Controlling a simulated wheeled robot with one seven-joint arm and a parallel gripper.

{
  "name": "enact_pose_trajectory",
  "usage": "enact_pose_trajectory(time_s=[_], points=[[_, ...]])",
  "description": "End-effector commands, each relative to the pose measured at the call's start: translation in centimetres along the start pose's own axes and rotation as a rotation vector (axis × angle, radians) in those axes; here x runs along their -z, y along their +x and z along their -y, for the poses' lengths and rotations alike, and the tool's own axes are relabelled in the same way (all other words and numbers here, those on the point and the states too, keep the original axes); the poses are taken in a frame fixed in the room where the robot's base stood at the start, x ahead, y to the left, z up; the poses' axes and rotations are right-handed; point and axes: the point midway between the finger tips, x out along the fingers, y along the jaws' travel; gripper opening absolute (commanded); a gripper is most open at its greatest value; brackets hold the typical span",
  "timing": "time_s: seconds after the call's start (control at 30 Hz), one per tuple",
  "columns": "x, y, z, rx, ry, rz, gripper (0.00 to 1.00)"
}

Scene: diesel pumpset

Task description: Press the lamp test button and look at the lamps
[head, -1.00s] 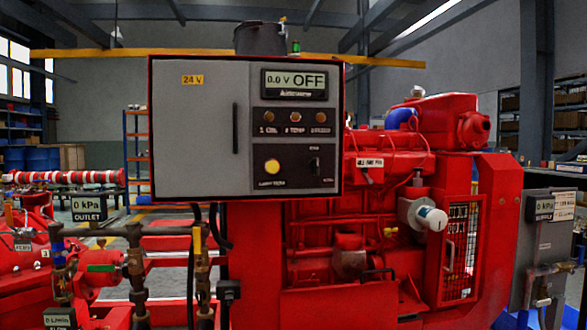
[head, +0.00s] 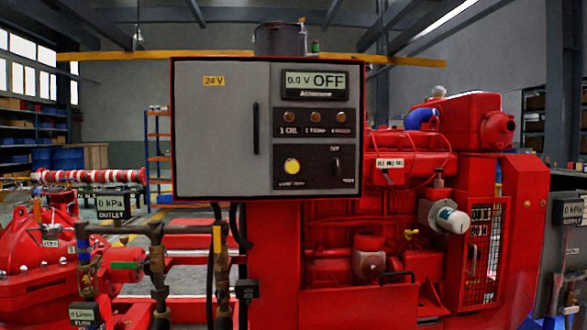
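The grey control cabinet (head: 222,130) with a red frame stands in the middle of the head view. On its dark right-hand panel is a round yellow button (head: 292,166), with a small label below it too blurred to read surely. Above it are three small amber-brown lamps: left (head: 288,117), middle (head: 316,117) and right (head: 343,117). None of them looks brightly lit. The display (head: 315,84) reads "0.0 V OFF". A dark switch (head: 336,168) sits right of the yellow button. My gripper is not in view.
The red diesel engine (head: 420,160) stands right of and behind the cabinet. Pipes and valves (head: 158,262) stand at the lower left, near the red pump (head: 35,250). A dark pot-like container (head: 280,40) shows above the cabinet. A grey box (head: 570,230) is at the right edge.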

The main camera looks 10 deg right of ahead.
Motion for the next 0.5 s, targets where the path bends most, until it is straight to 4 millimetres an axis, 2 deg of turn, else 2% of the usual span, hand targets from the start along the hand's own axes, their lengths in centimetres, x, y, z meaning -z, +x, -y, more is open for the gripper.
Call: enact_pose_trajectory(time_s=[0.03,0.2,0.5], points=[[0.00,0.00,0.00,0.000,0.000,0.000,0.19],[0.00,0.00,0.00,0.000,0.000,0.000,0.00],[0.00,0.00,0.00,0.000,0.000,0.000,0.00]])
